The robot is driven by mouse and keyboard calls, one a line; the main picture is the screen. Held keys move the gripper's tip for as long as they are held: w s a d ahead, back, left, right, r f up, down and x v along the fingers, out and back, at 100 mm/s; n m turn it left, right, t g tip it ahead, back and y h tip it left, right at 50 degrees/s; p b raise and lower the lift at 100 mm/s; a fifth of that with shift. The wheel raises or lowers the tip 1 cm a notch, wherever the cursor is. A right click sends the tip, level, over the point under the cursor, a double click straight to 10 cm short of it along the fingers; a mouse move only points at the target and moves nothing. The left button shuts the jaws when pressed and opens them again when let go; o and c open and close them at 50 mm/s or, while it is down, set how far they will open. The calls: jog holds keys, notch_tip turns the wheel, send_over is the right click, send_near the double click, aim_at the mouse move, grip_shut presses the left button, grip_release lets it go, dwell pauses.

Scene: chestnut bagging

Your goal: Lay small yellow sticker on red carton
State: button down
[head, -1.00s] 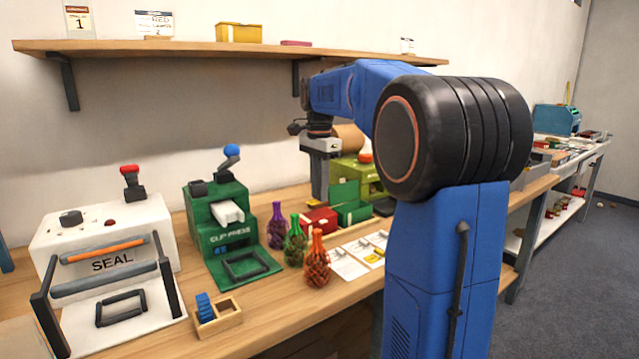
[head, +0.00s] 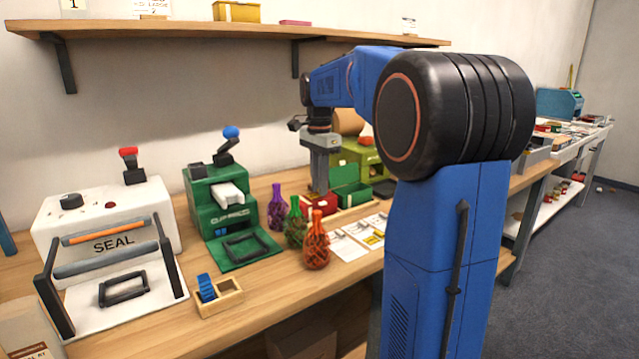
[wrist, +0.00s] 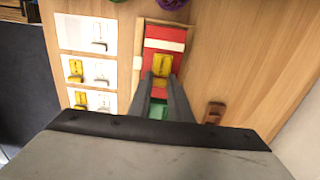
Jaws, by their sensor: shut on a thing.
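The sticker appears against the carton's red face. Whether it touches the carton or hovers just above, I cannot tell. My gripper also shows from the side in the head view (head: 320,188).
White cards (wrist: 73,33) with white and yellow stickers lie left of the carton in the wrist view. A green carton (wrist: 158,111) shows between my fingers. Net bags of chestnuts (head: 316,245) stand near the carton. A green clip press (head: 222,205) stands farther left.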

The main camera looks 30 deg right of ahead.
dwell(0.3)
jog(key=c, duration=1.5)
grip_release()
jog(key=shift+c, duration=0.2)
notch_tip(320, 180, up, 7)
